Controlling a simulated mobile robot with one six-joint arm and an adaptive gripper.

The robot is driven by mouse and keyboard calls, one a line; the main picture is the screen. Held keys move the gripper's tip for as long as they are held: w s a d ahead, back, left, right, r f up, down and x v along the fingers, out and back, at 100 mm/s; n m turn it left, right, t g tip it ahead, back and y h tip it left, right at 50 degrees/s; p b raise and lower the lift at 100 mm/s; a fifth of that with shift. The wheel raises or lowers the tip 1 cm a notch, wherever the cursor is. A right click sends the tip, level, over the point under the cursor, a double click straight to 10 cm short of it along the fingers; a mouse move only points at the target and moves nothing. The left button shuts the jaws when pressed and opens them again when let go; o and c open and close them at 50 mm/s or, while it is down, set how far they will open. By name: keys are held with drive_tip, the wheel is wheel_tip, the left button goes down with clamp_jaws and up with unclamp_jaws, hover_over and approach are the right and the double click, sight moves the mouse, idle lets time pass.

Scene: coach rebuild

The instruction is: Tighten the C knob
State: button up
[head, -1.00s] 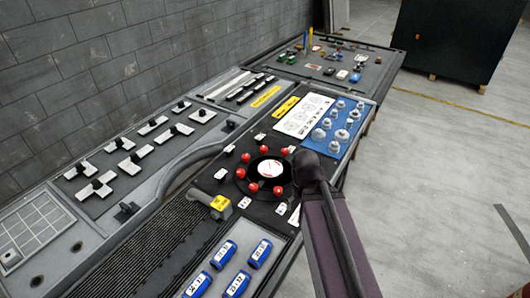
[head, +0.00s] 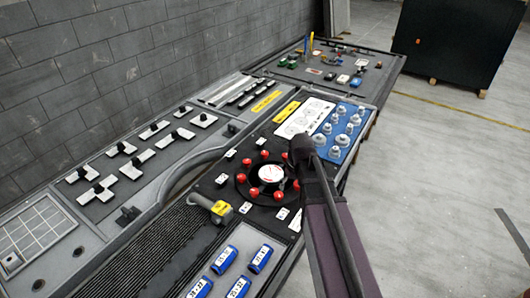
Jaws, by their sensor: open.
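Several red knobs ring a round white dial (head: 272,173) on the dark console panel, among them a left knob (head: 241,178), an upper knob (head: 264,155) and a lower knob (head: 253,193). Small white tags, such as one tag (head: 245,208), lie around the ring. Their letters are too small to read, so I cannot tell which knob is C. My dark arm reaches in from the bottom right, and its rounded joint stands just right of the ring, above the panel. My gripper is hidden behind the arm, so its place relative to the knobs does not show.
A grey-and-yellow handle (head: 221,209) and blue labelled cylinders (head: 224,260) lie nearer. A blue board (head: 338,130) with grey knobs is beyond the ring. Sliders (head: 122,148) are at left, by the brick wall. Open floor (head: 440,190) is at right.

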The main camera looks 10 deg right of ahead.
sight(265, 153)
drive_tip(key=w+a+r+n+t+y, duration=0.1)
drive_tip(key=w+n, duration=0.2)
drive_tip(key=w, duration=1)
drive_tip(key=w+a+r+n+t+y+p, duration=0.1)
drive_tip(key=w+n, duration=0.3)
drive_tip(key=w, duration=0.9)
drive_tip(key=shift+r+y+p, duration=0.3)
drive_tip(key=shift+r, duration=0.3)
drive_tip(key=shift+a+f, duration=0.1)
drive_tip(key=shift+f, duration=0.05)
drive_tip(key=b+x, duration=1.2)
drive_tip(key=x, duration=0.1)
drive_tip(key=shift+f+b, duration=0.25)
drive_tip(key=shift+b, duration=0.15)
drive_tip(key=c, duration=1.1)
